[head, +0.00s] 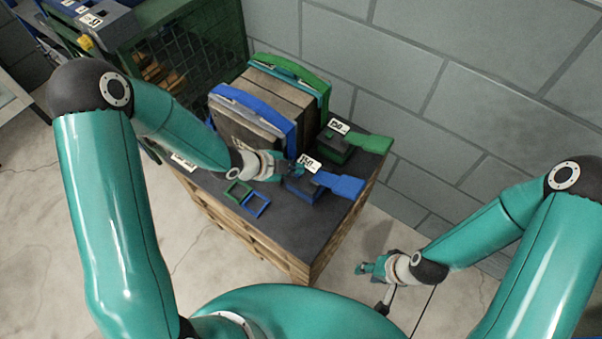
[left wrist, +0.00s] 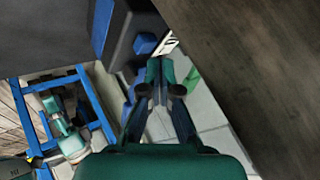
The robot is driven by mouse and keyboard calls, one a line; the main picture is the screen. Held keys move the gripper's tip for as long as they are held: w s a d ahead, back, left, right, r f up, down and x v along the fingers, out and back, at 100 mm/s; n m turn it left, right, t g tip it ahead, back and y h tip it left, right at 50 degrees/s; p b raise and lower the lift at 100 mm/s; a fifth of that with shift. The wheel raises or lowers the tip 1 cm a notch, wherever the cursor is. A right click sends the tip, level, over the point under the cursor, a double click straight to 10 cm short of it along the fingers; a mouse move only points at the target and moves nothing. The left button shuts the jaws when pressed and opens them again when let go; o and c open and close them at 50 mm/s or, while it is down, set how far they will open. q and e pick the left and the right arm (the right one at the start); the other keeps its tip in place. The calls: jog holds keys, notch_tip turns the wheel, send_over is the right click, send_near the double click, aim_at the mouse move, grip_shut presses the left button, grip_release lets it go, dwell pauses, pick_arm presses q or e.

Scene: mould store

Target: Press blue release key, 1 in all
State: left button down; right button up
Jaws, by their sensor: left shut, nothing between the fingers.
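The blue release unit (head: 302,187) is a dark box with a blue lever (head: 340,185) and a white number plate (head: 308,163). It sits on the dark bench top beside the blue-framed mould. My left gripper (head: 286,170) is shut and empty at the box's left end, partly hiding its top. In the left wrist view, the shut fingertips (left wrist: 161,62) are close to a small blue block (left wrist: 145,44), apparently the key, on a dark housing. I cannot tell whether they touch. My right gripper (head: 366,268) hangs beyond the bench's right side; its finger state is unclear.
A green release unit (head: 336,150) stands behind the blue one. The mould (head: 248,128) has a blue frame in front and a green one behind. Small green (head: 238,192) and blue (head: 257,205) square frames lie on the bench. The bench front (head: 300,238) is clear.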

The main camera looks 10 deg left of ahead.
pick_arm(q)
jog(key=shift+f, duration=0.15)
dwell(0.4)
jog(key=shift+w+f+b, duration=0.15)
jog(key=shift+f+b, duration=0.05)
jog(key=shift+b, duration=0.25)
jog(key=shift+f+b, duration=0.5)
jog(key=shift+b, duration=0.1)
dwell(0.6)
jog(key=shift+r, duration=0.1)
jog(key=shift+r+p, duration=0.65)
jog(key=shift+r, duration=0.15)
jog(key=shift+r+p, duration=1.95)
jog(key=shift+r, duration=0.6)
